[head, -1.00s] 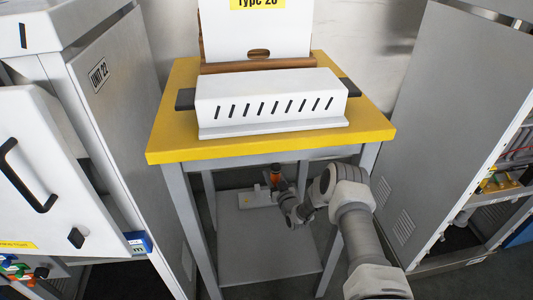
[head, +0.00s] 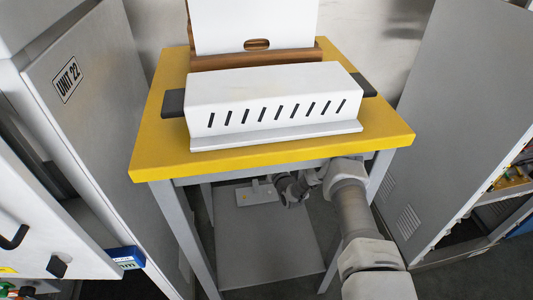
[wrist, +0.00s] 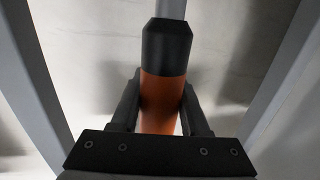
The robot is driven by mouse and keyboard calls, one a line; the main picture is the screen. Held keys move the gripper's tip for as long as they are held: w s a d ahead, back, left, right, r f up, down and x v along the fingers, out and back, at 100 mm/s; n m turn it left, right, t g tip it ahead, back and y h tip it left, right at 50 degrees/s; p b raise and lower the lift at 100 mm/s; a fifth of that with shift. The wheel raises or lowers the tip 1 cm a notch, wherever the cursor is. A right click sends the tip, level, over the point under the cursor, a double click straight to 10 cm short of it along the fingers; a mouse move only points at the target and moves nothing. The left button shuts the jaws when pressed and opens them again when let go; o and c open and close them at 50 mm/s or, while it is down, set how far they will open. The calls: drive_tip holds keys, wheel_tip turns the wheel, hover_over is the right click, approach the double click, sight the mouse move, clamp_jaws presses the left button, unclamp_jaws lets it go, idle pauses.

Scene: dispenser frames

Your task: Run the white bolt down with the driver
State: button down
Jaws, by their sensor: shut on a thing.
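The driver (wrist: 163,85) has an orange body and a black collar, with a grey shaft running up from it in the wrist view. My gripper (wrist: 160,98) is shut on its orange body, one finger on each side. In the head view my gripper (head: 284,181) is under the yellow-topped table, partly in shadow below its front edge. The driver's orange body does not show there now. I cannot make out the white bolt in either view, nor what the driver's tip touches.
The yellow tabletop (head: 160,135) carries a slotted white housing (head: 270,97). Grey table legs (head: 172,235) flank my arm. A small light-coloured piece (head: 257,191) lies at the back of the lower shelf (head: 265,245). Grey cabinets (head: 85,110) stand on both sides.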

idle(0.4)
wheel_tip(320, 180, down, 7)
drive_tip(key=b, duration=0.3)
idle(0.5)
drive_tip(key=shift+s+f, duration=0.1)
drive_tip(key=shift+f, duration=1.2)
idle(3.2)
drive_tip(key=shift+r, duration=0.15)
wheel_tip(320, 180, up, 5)
drive_tip(key=p, duration=0.3)
idle(0.4)
idle(0.4)
